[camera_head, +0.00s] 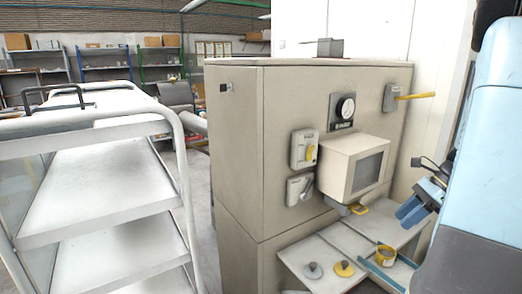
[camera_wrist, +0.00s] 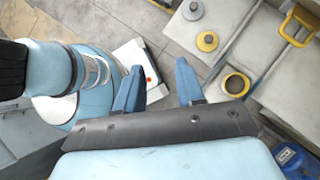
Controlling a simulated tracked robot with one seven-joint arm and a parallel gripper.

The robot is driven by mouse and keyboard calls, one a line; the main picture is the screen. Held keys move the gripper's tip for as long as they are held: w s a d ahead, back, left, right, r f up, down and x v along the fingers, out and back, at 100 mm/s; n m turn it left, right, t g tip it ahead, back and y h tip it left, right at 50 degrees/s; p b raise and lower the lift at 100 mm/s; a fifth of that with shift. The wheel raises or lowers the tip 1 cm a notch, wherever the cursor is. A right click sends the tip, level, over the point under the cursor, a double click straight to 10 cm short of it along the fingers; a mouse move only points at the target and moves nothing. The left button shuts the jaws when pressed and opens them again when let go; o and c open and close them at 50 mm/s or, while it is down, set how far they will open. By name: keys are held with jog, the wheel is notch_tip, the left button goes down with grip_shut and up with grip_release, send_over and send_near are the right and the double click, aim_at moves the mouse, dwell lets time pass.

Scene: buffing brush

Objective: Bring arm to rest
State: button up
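My gripper (camera_head: 416,206) is at the right of the head view, in front of the cabinet's low shelf, with its blue fingers pointing left and down. The gripper looks open and empty. My light blue arm fills the right edge of the head view and hides part of the shelf's right end.
The cup also shows in the wrist view (camera_wrist: 236,84). A white cart (camera_head: 95,200) stands left; floor shows between.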

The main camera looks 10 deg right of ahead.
jog(key=s+a+r+n+t+h, duration=0.2)
jog(key=s+a+r+n, duration=0.3)
jog(key=a+n, duration=0.5)
jog(key=s+a+r+n+t+h, duration=0.2)
jog(key=s+a+r+n+h, duration=0.3)
jog(key=a+r+n, duration=0.3)
jog(key=a+n, duration=0.3)
jog(key=n, duration=0.1)
jog(key=shift+s+r, duration=0.15)
jog(key=shift+r, duration=0.25)
